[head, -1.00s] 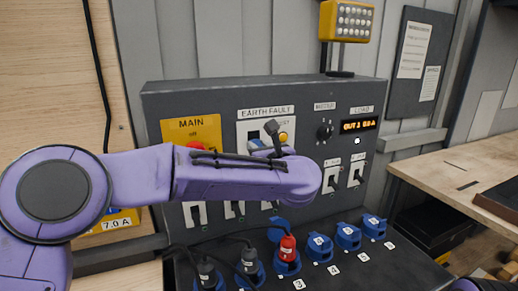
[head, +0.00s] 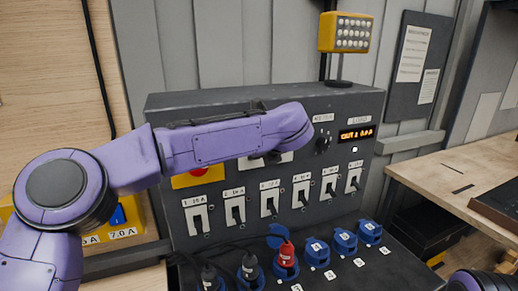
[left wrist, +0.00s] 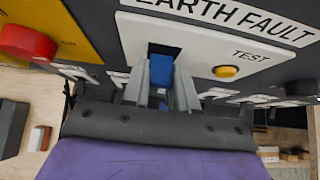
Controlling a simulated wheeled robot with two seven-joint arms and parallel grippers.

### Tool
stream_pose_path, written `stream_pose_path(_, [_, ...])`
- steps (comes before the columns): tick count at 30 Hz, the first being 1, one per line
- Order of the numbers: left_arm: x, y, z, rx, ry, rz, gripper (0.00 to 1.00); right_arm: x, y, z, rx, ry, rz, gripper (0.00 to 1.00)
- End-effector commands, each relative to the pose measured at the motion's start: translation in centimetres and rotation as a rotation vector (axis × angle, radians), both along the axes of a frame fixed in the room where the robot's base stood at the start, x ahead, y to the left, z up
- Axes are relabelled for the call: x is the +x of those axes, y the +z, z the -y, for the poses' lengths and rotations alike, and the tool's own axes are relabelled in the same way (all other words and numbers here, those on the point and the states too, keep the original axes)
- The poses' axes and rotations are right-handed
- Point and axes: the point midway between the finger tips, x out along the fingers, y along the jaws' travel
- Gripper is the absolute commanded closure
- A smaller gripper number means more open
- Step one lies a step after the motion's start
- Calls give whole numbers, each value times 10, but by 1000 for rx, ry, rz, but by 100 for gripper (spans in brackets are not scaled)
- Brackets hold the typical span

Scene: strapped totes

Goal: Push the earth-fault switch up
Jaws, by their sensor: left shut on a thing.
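The earth-fault switch has a blue lever (left wrist: 161,70) in a dark slot on a white plate (left wrist: 200,38), under the EARTH FAULT label. My left gripper (left wrist: 161,84) is shut on the blue lever, with one grey finger on each side of it. Whether the lever is up or down cannot be told. In the head view my left arm crosses the panel (head: 290,95) and hides the switch, its label and most of the gripper. My right gripper is not in view.
A yellow test button (left wrist: 225,71) is right of the lever; a red knob (left wrist: 28,42) on a yellow plate is left. Several breakers (head: 234,208) and blue sockets (head: 317,252) lie below. A lit load display (head: 356,134) is at the right, under a yellow lamp (head: 344,32).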

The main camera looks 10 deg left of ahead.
Motion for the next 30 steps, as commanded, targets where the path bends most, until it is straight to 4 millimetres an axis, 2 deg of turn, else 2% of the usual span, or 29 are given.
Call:
stream_pose_path(17, [-1, -5, 0, -19, 2, -39, 100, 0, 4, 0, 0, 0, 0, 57])
stream_pose_path(18, [-1, -5, 0, -19, 2, -39, 59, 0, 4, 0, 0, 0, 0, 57])
stream_pose_path(19, [-1, -5, 0, -19, 2, -38, 50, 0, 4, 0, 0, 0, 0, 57])
stream_pose_path(20, [-1, -4, 0, -18, 2, -37, 47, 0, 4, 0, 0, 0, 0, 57])
stream_pose_path(30, [-4, 2, 3, -18, 1, -29, 47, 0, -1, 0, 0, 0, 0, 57])
